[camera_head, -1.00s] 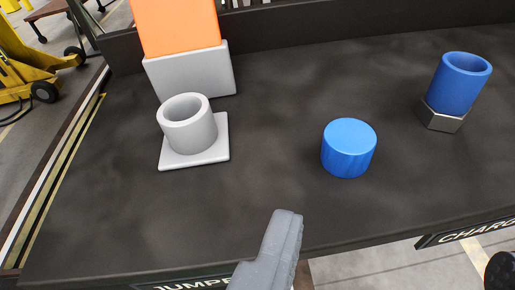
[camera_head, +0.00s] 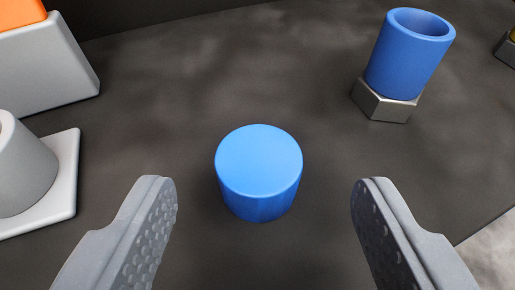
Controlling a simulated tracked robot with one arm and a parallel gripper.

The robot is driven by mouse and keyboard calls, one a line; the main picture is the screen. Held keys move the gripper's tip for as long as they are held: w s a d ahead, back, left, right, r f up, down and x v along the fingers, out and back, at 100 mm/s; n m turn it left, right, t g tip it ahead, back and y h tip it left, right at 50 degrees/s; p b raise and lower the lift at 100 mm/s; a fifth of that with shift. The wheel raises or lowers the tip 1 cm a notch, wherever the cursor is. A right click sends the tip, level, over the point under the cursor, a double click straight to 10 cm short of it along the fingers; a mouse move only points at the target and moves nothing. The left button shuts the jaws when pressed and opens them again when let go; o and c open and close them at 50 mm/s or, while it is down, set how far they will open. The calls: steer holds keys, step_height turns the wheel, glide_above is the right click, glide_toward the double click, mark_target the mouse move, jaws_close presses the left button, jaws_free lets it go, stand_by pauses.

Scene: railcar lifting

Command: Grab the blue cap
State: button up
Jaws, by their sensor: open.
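The blue cap (camera_head: 258,172) is a short solid cylinder standing upright on the dark table, near the middle of the view. My gripper (camera_head: 262,205) is open, with one grey finger at the lower left and the other at the lower right. The cap shows between and slightly beyond the fingertips, with a clear gap on each side. Neither finger appears to touch it, and nothing is held.
A hollow blue cylinder (camera_head: 408,60) stands on a metal hex base (camera_head: 384,101) at the upper right. A grey tube on a square base (camera_head: 62,185) is at the left, near a grey block (camera_head: 45,72) with an orange top. The dark table (camera_head: 200,75) around the cap is clear.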

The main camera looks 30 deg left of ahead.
mark_target(257, 194)
steer(key=shift+f+x, duration=0.15)
steer(key=shift+x, duration=1.1)
steer(key=shift+f+x, duration=0.15)
steer(key=shift+x, duration=1.15)
steer(key=shift+s, duration=0.2)
steer(key=c, duration=1)
